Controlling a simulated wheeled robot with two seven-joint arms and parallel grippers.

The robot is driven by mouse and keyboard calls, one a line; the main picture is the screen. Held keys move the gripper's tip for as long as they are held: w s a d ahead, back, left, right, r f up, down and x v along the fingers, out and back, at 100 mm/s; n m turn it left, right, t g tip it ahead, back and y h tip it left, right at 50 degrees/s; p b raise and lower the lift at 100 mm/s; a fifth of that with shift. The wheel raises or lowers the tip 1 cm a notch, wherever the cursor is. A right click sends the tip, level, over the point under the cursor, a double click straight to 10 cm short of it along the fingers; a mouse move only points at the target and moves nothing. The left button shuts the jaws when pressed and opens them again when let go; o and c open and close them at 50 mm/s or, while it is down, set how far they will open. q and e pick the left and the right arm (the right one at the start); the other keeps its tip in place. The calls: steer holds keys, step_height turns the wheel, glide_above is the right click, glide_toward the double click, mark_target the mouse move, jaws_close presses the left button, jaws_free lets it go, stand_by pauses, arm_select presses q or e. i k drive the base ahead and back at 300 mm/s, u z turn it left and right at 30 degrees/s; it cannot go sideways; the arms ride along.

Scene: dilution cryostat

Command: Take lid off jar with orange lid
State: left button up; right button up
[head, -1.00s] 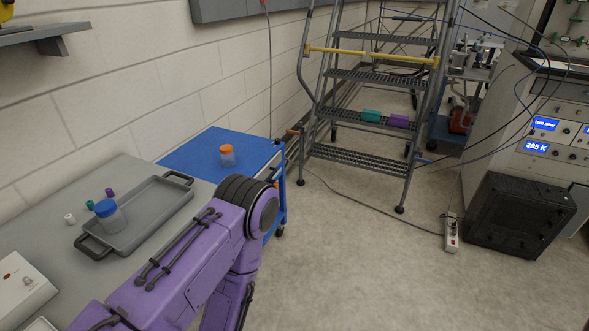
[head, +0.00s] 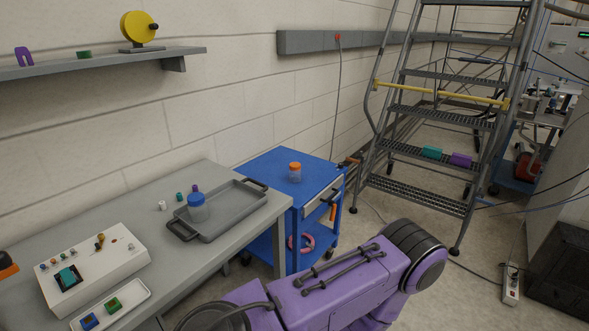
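The jar with the orange lid (head: 295,172) stands upright on top of the blue cart (head: 262,168), with its lid on. A second jar with a blue lid (head: 197,207) stands on the grey tray (head: 232,222) on the grey bench. One of my purple arms crosses the bottom of the head view, in front of the bench and cart. Its gripper is outside the picture.
The grey bench (head: 160,237) holds a white control box (head: 92,268), a white tray with small parts and several small caps. A step ladder (head: 440,120) stands right of the cart. A wall shelf (head: 110,60) hangs at upper left. Open floor lies between cart and ladder.

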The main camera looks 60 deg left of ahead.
mark_target(293, 175)
steer(key=u, duration=0.4)
steer(key=i, duration=1.85)
steer(key=u, duration=1.7)
steer(key=i, duration=1)
steer(key=u, duration=1.05)
